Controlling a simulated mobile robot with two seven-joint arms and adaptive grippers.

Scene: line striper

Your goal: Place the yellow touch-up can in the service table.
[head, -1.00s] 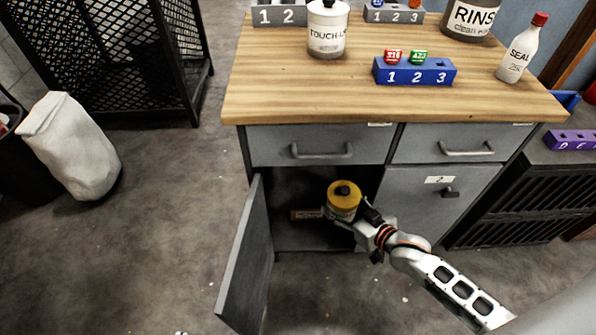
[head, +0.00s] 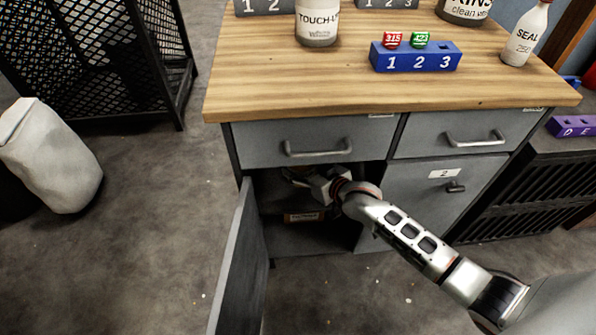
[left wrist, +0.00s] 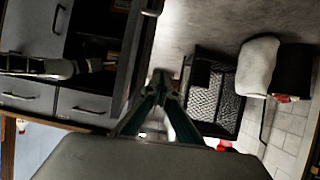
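The service table (head: 300,92) has a wooden top over grey drawers and an open left cupboard (head: 300,238). My right arm reaches from the right into this cupboard. My right gripper (head: 300,176) is inside, just under the left drawer, mostly hidden in shadow and behind the drawer's edge. The yellow touch-up can cannot be made out now, and whether the right gripper holds it cannot be told. My left gripper (left wrist: 158,80) shows in the left wrist view, its fingers converging at the tips, with nothing seen between them. It is outside the head view.
The open cupboard door (head: 238,265) stands out at the left. An orange-brown labelled block (head: 305,216) lies inside the cupboard. On the tabletop stand a white TOUCH-UP container (head: 318,25), a blue numbered rack (head: 415,58) and a SEAL bottle (head: 525,38).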

